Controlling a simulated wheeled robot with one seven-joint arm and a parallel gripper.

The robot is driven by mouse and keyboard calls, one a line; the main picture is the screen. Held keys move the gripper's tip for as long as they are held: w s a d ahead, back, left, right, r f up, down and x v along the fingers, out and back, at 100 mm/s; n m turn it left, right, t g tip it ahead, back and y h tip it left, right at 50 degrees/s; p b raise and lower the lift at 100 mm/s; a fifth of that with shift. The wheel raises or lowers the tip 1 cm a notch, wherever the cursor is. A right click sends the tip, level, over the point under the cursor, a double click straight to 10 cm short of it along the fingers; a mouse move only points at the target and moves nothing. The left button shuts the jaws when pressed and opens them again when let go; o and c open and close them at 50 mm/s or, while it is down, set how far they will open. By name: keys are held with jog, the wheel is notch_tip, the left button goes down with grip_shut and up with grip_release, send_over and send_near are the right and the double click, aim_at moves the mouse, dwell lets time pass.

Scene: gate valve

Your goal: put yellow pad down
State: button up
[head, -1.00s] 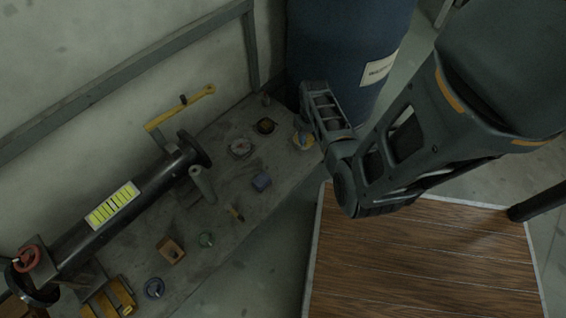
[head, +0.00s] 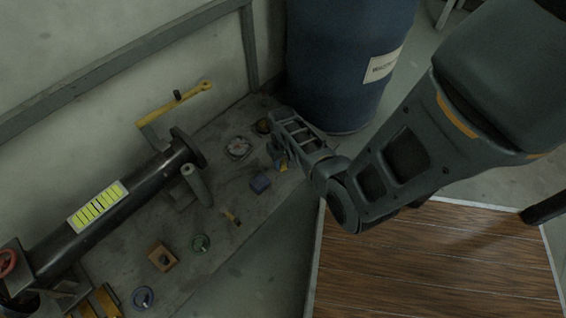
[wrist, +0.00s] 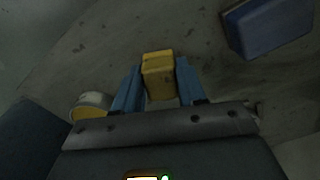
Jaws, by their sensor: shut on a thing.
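The yellow pad (wrist: 158,78) is a small block between the two blue fingers of my gripper (wrist: 157,86) in the wrist view. The fingers are shut on it from both sides. In the head view my gripper (head: 281,160) is over the right edge of the bench (head: 225,185), and a bit of yellow (head: 283,168) shows at its tips. I cannot tell whether the pad touches the bench top.
A blue box (head: 260,183) lies close left of my gripper; it also shows in the wrist view (wrist: 268,25). A round tin (wrist: 90,106) sits beside the left finger. A gauge (head: 238,147) and black pipe (head: 110,211) lie farther left. A blue drum (head: 345,65) stands behind.

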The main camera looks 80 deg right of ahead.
jog(key=shift+f, duration=0.15)
jog(key=o, duration=1.1)
